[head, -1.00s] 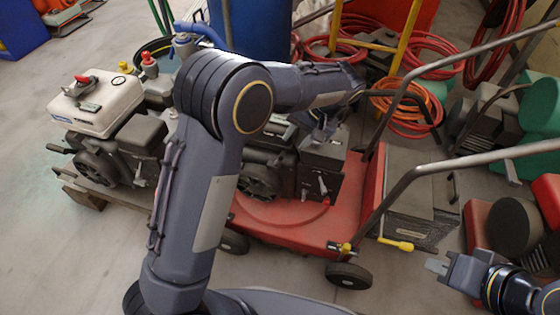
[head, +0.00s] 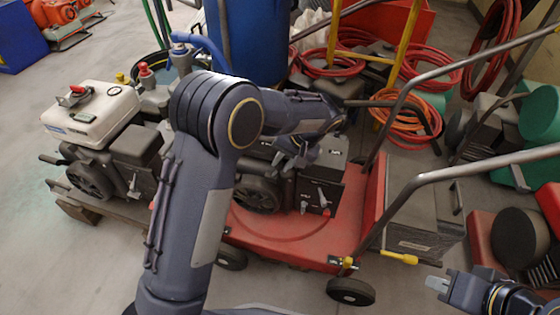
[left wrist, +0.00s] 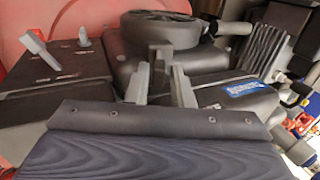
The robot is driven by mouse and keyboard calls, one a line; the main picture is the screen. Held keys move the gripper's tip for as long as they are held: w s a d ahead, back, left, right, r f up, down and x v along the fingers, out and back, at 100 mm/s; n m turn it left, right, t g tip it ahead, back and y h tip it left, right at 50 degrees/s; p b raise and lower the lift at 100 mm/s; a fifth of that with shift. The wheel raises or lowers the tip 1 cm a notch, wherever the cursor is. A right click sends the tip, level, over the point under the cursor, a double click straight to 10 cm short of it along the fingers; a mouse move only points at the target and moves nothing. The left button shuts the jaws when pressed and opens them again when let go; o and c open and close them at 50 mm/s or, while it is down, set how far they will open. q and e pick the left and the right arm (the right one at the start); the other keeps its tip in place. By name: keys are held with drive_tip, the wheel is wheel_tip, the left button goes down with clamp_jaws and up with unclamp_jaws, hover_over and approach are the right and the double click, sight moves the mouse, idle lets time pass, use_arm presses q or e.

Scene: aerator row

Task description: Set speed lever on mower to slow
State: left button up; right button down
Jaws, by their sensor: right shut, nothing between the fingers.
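The red mower (head: 290,234) stands on the floor with a dark engine on its deck. A dark control box at the engine's right end carries a grey lever (head: 322,197) and a smaller fitting beside it. In the left wrist view a long grey lever (left wrist: 40,49) and a short grey knob (left wrist: 84,37) stand on the box's face; I cannot tell which is the speed lever. My left gripper (head: 298,160) is above the engine; in the left wrist view its fingers (left wrist: 163,84) are apart, empty, to the right of the levers. My right gripper (head: 437,284) is shut and empty, right of the mower.
The mower's grey handle bars (head: 450,172) slope up to the right. A white-topped engine (head: 90,112) sits on a pallet at the left. Hoses (head: 410,115), a yellow frame and a blue barrel (head: 262,40) crowd the back. Floor is clear at lower left.

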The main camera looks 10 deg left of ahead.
sight(272, 174)
use_arm(q)
clamp_jaws()
drive_tip(key=shift+a+r, duration=0.1)
drive_tip(key=shift+a+r+h+p, duration=0.3)
drive_tip(key=shift+a+h+p, duration=0.25)
drive_tip(key=shift+h+p, duration=0.2)
drive_tip(key=shift+w+a+r+h+p, duration=0.1)
drive_tip(key=shift+a+r+h+p, duration=0.05)
drive_tip(key=shift+a+h+p, duration=0.95)
drive_tip(key=shift+w+a+f+h+p, duration=0.15)
drive_tip(key=shift+a+h+p, duration=0.2)
drive_tip(key=shift+a+h, duration=0.45)
drive_tip(key=shift+s+a+f+h+p, duration=0.1)
drive_tip(key=shift+a+f+h+p, duration=0.2)
drive_tip(key=shift+h, duration=0.8)
drive_tip(key=shift+w+a+f+h+p, duration=0.1)
drive_tip(key=shift+a+h+p, duration=0.25)
drive_tip(key=shift+a+h, duration=0.45)
drive_tip(key=shift+d+h, duration=0.15)
drive_tip(key=shift+h, duration=0.1)
